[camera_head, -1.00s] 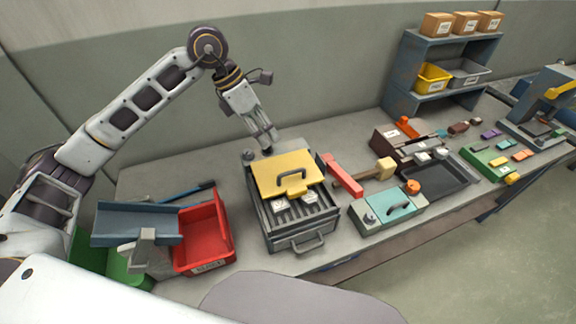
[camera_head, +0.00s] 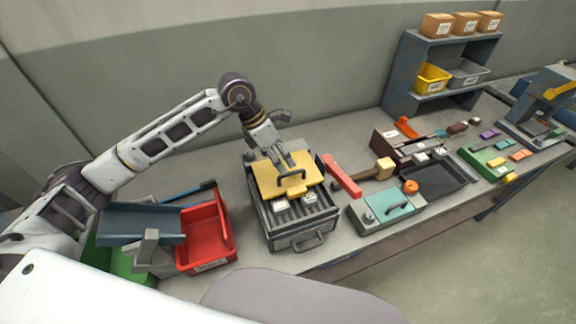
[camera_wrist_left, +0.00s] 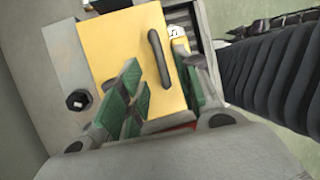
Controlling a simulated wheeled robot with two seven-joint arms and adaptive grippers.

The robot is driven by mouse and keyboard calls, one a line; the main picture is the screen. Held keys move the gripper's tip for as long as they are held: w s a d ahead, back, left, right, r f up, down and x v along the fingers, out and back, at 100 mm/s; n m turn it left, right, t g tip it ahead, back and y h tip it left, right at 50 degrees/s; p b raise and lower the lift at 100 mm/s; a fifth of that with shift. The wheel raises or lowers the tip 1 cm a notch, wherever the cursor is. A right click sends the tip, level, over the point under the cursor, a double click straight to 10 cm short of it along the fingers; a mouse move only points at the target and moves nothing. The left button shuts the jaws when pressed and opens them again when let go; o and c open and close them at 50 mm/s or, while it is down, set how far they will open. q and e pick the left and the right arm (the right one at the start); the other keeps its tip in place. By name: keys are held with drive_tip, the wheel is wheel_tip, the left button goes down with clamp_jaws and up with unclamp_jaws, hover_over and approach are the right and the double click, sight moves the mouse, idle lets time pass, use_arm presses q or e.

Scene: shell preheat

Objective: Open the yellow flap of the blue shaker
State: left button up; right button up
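The shaker (camera_head: 303,240) is a dark blue-grey box on the bench, with a pull handle at its front. Its yellow flap (camera_head: 267,185) lies flat over the rear part; the slotted front part with white-labelled pieces (camera_head: 310,197) is uncovered. The flap carries a dark bar handle (camera_head: 291,178). My left gripper (camera_head: 285,168) is over the flap, just behind the handle. In the left wrist view its green-padded fingers are spread, with the flap (camera_wrist_left: 120,50) beyond and the handle (camera_wrist_left: 158,58) in line with the gap. Contact cannot be told. My right gripper is not in view.
A red bin (camera_head: 205,237) and blue tray (camera_head: 140,225) stand left of the shaker. To its right are a red bar (camera_head: 342,176), a hammer (camera_head: 383,168) and a teal-lidded case (camera_head: 390,205). A shelf (camera_head: 440,75) stands at the back right.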

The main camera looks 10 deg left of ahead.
use_arm(q)
drive_tip(key=shift+p+x, duration=0.3)
drive_tip(key=shift+x, duration=1.8)
clamp_jaws()
